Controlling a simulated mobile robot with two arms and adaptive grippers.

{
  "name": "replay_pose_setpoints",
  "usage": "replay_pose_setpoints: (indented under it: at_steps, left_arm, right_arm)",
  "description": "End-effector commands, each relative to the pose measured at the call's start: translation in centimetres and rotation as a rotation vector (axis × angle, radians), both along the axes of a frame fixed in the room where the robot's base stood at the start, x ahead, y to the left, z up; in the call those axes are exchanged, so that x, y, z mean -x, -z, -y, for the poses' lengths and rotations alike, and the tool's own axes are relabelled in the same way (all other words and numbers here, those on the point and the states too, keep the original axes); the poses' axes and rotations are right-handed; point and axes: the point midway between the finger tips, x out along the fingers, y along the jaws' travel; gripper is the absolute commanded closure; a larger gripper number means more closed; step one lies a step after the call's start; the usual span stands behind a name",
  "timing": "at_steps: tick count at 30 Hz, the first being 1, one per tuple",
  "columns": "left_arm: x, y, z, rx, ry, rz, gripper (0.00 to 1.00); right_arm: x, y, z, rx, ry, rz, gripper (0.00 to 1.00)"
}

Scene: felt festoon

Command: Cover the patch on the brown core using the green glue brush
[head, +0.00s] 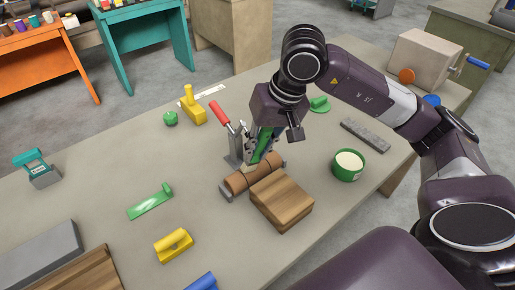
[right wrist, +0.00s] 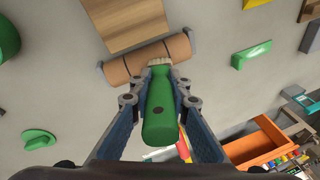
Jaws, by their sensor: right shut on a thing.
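My right gripper (head: 260,148) is shut on the green glue brush (right wrist: 158,115), with its fingers on either side of the green handle. The brush points down, and its pale bristles (right wrist: 160,62) overlap the near side of the brown core (right wrist: 122,70) in the right wrist view. I cannot tell for sure whether they touch it. In the head view the brown core (head: 240,181) lies level in a grey holder beside a wooden block. I cannot make out the patch; the brush covers part of the core. My left gripper is not in view.
The wooden block (head: 282,198) sits right against the core's near side. A red-handled clamp (head: 220,113) stands behind it. A green pot with pale contents (head: 348,165) is to the right. A grey bar (head: 365,135), yellow handle (head: 173,245) and green tool (head: 150,203) lie around.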

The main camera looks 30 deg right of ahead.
Motion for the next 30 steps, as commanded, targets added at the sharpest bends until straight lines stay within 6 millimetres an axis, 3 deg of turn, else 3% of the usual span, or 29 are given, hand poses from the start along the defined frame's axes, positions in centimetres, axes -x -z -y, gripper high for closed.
replay_pose_setpoints:
  at_steps: [19, 30]
  left_arm:
    - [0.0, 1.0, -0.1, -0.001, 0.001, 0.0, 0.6]
    - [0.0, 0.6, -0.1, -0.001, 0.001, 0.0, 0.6]
  right_arm:
    - [-0.1, 0.0, 1.2, 0.001, 0.001, -0.003, 1.0]
    - [0.1, -0.3, -0.8, 0.0, -0.002, -0.001, 1.0]
